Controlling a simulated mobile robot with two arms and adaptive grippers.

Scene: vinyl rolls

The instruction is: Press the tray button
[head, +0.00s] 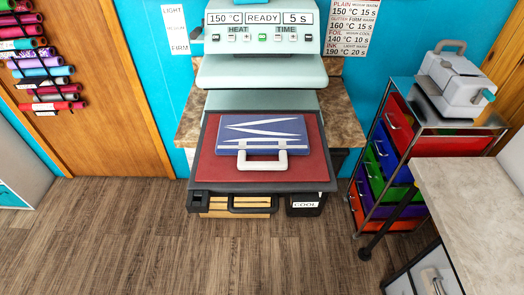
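A pale green heat press (262,72) stands at the back centre, its panel reading 150 °C, READY and 5 s. Small buttons sit under HEAT and TIME, with a green one (262,37) between them. The press tray (207,178) is pulled out toward me, with a red pad (310,170). A blue piece with white stripes (285,128) lies on the pad. A white handle (262,165) is at its near side. I cannot tell which button is the tray button. Neither of my grippers is in view.
A box labelled COOL (305,205) and a black-handled drawer (235,204) sit under the tray. A coloured drawer cart (400,150) carries a white machine (455,80) at right. A pale counter (480,200) is at front right. Vinyl rolls (42,72) hang at left. The front floor is clear.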

